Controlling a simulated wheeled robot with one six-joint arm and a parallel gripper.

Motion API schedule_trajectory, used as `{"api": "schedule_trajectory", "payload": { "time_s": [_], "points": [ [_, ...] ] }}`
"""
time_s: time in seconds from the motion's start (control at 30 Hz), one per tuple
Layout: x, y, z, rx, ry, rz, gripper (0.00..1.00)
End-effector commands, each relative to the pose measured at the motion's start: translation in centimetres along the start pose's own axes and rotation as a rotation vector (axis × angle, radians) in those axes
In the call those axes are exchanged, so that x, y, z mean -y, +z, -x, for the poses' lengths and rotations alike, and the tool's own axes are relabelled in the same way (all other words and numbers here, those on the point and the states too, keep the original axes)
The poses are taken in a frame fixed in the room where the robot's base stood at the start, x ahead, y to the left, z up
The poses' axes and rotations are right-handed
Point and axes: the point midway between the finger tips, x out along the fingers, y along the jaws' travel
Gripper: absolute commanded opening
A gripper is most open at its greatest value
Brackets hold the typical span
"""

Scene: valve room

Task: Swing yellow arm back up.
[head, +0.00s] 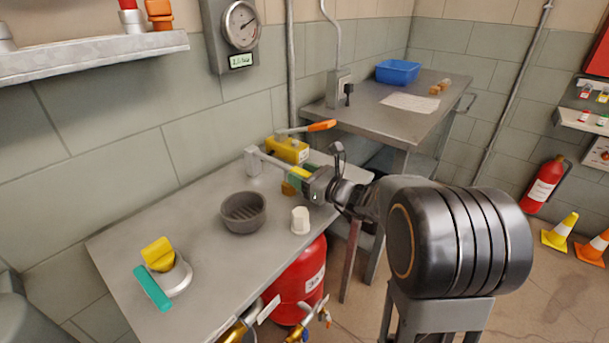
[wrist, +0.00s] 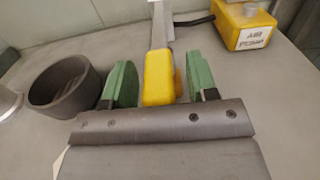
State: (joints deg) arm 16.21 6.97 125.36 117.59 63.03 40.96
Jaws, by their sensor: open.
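The yellow arm is a flat grey bar with a yellow grip (wrist: 158,80); in the head view its grey bar (head: 271,162) runs from a short post (head: 252,160) on the bench toward my gripper. My gripper (wrist: 162,77) is open, with one green finger on each side of the yellow grip. Gaps show between the fingers and the grip. In the head view my gripper (head: 299,175) hides part of the grip. The bar lies low, nearly level above the bench.
A dark round bowl (head: 243,212) and a white cap (head: 300,220) stand near my gripper on the bench (head: 200,287).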

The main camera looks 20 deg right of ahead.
Motion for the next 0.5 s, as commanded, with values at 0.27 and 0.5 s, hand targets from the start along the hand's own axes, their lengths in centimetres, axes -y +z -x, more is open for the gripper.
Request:
{"api": "schedule_trajectory", "payload": {
  "time_s": [0.27, 0.5],
  "points": [
    [-0.01, 0.02, -0.18, 0.000, 0.000, 0.000, 0.53],
    [-0.01, 0.02, -0.15, 0.000, 0.000, 0.000, 0.34]
  ]
}}
